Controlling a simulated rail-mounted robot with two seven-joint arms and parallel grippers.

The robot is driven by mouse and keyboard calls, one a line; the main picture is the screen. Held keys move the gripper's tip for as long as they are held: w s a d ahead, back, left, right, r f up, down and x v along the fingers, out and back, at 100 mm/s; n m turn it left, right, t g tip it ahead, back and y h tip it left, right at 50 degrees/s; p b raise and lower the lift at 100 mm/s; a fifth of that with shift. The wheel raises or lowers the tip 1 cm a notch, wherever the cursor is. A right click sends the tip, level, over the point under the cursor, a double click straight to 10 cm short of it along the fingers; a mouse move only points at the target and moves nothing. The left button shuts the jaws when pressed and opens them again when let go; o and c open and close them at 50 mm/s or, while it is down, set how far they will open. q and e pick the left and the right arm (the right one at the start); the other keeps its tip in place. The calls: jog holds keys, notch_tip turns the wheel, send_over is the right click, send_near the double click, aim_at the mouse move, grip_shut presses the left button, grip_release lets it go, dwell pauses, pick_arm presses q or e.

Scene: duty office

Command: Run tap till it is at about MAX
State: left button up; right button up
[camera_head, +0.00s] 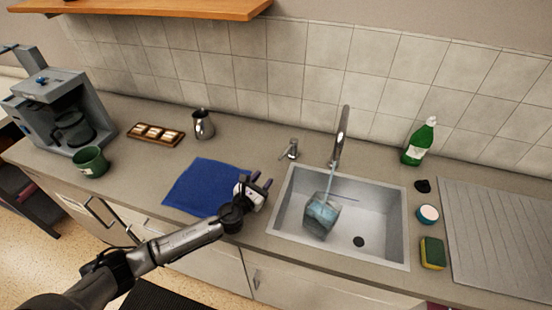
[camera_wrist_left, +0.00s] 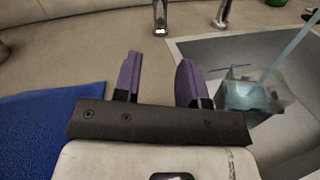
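The tap (camera_head: 342,138) stands behind the sink, and a stream of water runs from it into a clear container (camera_head: 322,215) in the sink's left part. The container also shows in the left wrist view (camera_wrist_left: 250,97), with bluish water in it; its MAX mark is not legible. A small silver lever or dispenser (camera_head: 290,149) stands left of the tap; it is ahead of my fingers in the wrist view (camera_wrist_left: 160,18). My left gripper (camera_head: 262,183) is open and empty, above the counter between the blue cloth and the sink. My right gripper is not in view.
The sink (camera_head: 385,193) has a drain at its front. A blue cloth (camera_head: 205,183) lies on the left, with a metal jug (camera_head: 203,125) behind it. A green bottle (camera_head: 420,142), a sponge (camera_head: 432,252) and a drainboard (camera_head: 497,235) are on the right.

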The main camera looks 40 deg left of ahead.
aim_at(280, 159)
pick_arm(q)
jog(key=w, duration=0.3)
jog(key=w+a+b, duration=0.1)
jog(key=w, duration=0.6)
jog(key=shift+a+b, duration=0.3)
jog(key=shift+b, duration=0.05)
jog(key=shift+w+a, duration=0.15)
jog(key=shift+w, duration=0.65)
grip_shut()
